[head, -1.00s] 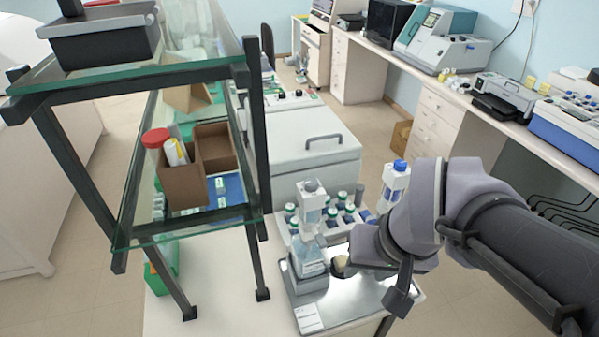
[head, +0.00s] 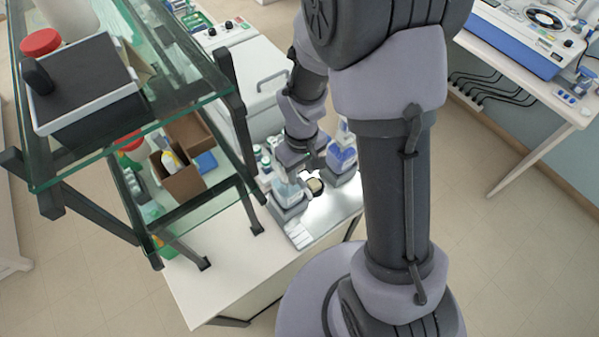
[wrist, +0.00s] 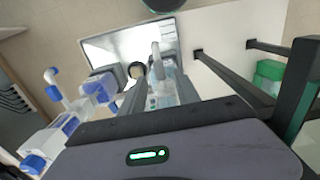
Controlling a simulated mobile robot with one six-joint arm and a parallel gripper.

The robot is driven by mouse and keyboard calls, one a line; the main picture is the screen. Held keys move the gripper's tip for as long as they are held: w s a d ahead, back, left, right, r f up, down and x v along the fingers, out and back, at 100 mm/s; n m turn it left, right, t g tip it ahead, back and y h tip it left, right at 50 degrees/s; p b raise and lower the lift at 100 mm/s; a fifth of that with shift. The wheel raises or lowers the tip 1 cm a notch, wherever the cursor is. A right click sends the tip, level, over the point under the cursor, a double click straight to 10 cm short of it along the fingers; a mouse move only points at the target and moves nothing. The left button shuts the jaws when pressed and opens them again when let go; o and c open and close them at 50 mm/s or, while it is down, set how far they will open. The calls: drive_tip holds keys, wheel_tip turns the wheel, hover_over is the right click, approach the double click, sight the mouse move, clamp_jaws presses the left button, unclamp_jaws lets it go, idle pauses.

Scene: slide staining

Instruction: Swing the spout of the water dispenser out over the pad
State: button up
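A clear bottle-like unit with pale blue liquid (head: 288,192) stands on a grey base at the tray's left side in the head view. In the wrist view it shows as a clear body (wrist: 165,92) with a pale upright spout-like part (wrist: 155,58). I cannot tell for sure that this is the water dispenser. A small round cream piece (head: 314,186) sits beside it, also in the wrist view (wrist: 136,70); whether it is the pad is unclear. My gripper (wrist: 158,88) has its fingers apart on either side of the clear body; contact is not visible.
A shiny metal tray (head: 325,212) lies under these things. A blue-and-clear bottle (head: 342,152) stands to the right, close to my wrist. A glass shelf rack with dark posts (head: 235,110) stands close on the left. The white bench (head: 200,285) is bare at the front.

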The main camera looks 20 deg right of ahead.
sight(301, 181)
wheel_tip(301, 181, down, 3)
drive_tip(key=shift+s+d+r, duration=0.1)
drive_tip(key=shift+r, duration=0.05)
drive_tip(key=shift+f, duration=0.4)
clamp_jaws()
idle(1.0)
